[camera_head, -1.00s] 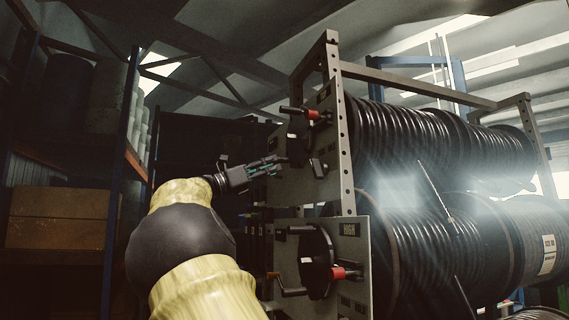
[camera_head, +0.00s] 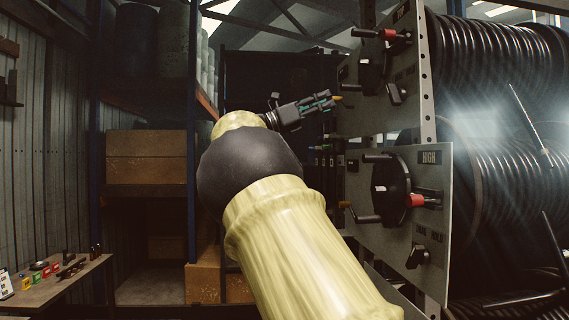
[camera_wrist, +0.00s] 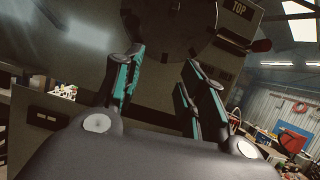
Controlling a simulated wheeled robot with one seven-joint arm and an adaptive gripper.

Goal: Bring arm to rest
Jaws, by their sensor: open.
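My gripper (camera_head: 328,101) is raised at the end of my outstretched arm, left of the hose reel rack's panels in the head view. It is open and I see nothing between its fingers. In the wrist view, its teal-lined fingers (camera_wrist: 157,82) stand apart. Behind them is a grey panel with a round dark disc (camera_wrist: 170,22) and a "TOP" label (camera_wrist: 239,9). In the head view, the upper panel (camera_head: 414,62) carries a crank with a red part (camera_head: 391,35). The fingertips look close to this panel, but I cannot tell the gap.
The lower "HIGH" panel (camera_head: 436,212) has a crank wheel (camera_head: 390,189) sticking out leftward. Black hose coils (camera_head: 495,75) fill the rack. Shelving with boxes (camera_head: 146,156) stands behind at left. A small table (camera_head: 62,285) with coloured items is at lower left.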

